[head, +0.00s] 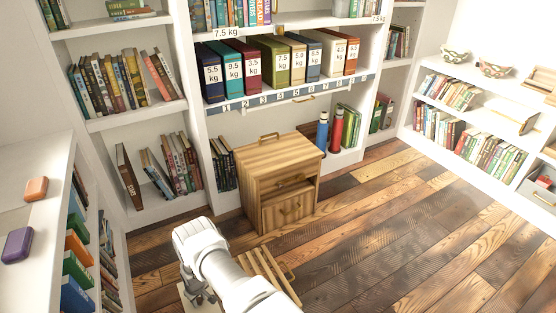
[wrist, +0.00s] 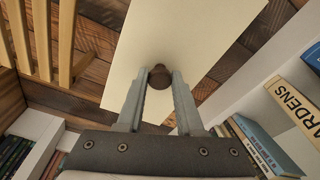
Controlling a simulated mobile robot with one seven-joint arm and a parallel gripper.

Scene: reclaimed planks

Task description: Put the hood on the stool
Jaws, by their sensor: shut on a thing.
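My gripper (wrist: 160,76) is shut on the dark round knob of the hood. The hood (wrist: 185,28) shows in the wrist view as a broad, plain cream panel under the fingers. In the head view my arm hides nearly all of the hood. A slatted light-wood piece, which looks like the stool (head: 266,268), stands on the floor just right of my arm in the head view. Its slats also show at the upper left of the wrist view (wrist: 64,40). The hood is beside the slats in the wrist view; I cannot tell its height above the floor.
A wooden cabinet (head: 275,180) with a top handle stands behind the stool. Bookshelves line the back and both sides. A low white shelf top (head: 40,190) at left bears an orange and a purple box. The plank floor (head: 400,230) at right is clear.

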